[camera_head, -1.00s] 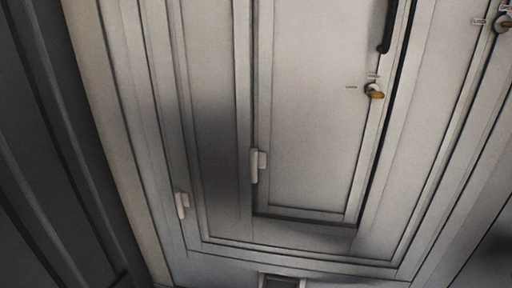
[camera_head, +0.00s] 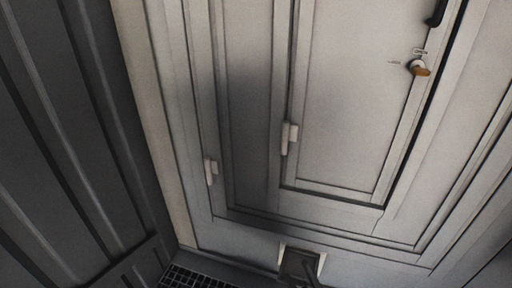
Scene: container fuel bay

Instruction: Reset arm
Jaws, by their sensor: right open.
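My right gripper (camera_head: 302,255) shows at the bottom of the head view, right of centre. Its two pale fingers stand apart with a dark gap between them, and I see nothing held. It is in front of the lower edge of a grey panelled cabinet front, and I cannot tell whether it touches it. Most of my right arm is out of the frame. My left gripper is not in view.
The cabinet front has an inner door (camera_head: 345,110) that looks shut, with an orange-tipped latch (camera_head: 419,69), a black handle (camera_head: 436,12) and pale hinges (camera_head: 289,138). A dark ribbed wall (camera_head: 75,130) stands left. A dark grating (camera_head: 185,278) lies at the bottom.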

